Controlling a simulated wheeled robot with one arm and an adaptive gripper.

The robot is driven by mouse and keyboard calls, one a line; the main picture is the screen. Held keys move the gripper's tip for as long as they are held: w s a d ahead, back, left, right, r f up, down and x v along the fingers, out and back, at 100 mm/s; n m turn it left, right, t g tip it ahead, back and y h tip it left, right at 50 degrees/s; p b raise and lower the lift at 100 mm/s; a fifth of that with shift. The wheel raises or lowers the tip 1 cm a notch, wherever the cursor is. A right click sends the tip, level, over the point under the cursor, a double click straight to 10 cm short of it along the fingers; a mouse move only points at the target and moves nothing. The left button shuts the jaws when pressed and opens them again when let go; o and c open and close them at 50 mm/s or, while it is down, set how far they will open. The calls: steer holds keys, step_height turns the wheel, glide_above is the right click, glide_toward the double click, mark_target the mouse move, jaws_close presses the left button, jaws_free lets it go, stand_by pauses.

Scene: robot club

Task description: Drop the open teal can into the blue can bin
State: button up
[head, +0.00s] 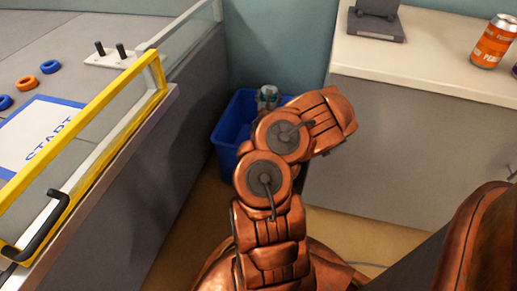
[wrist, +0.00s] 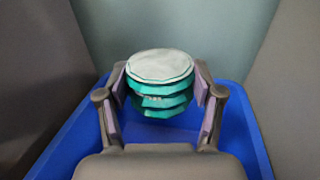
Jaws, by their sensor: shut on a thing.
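My gripper (wrist: 161,88) is shut on the teal can (wrist: 160,97), with one finger on each side of it. The can shows a pale round end and a teal and white banded body in the wrist view. The blue can bin (head: 231,113) stands on the floor in the corner. In the wrist view the blue bin (wrist: 243,130) surrounds the can and fingers on several sides. How far the can is above the rim is hard to tell.
A grey table with a yellow-framed clear panel (head: 97,130) stands left of the bin. A white-topped counter (head: 420,50) stands to the right, with an orange can (head: 493,42) and a dark grey stand (head: 376,22) on it. The wall is close behind the bin.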

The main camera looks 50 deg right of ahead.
step_height(320, 180, down, 6)
steer(key=b, duration=0.9)
steer(key=shift+b, duration=0.3)
steer(key=shift+r, duration=0.1)
steer(key=o, duration=0.9)
steer(key=shift+a+r, duration=0.1)
steer(key=shift+r, duration=4.9)
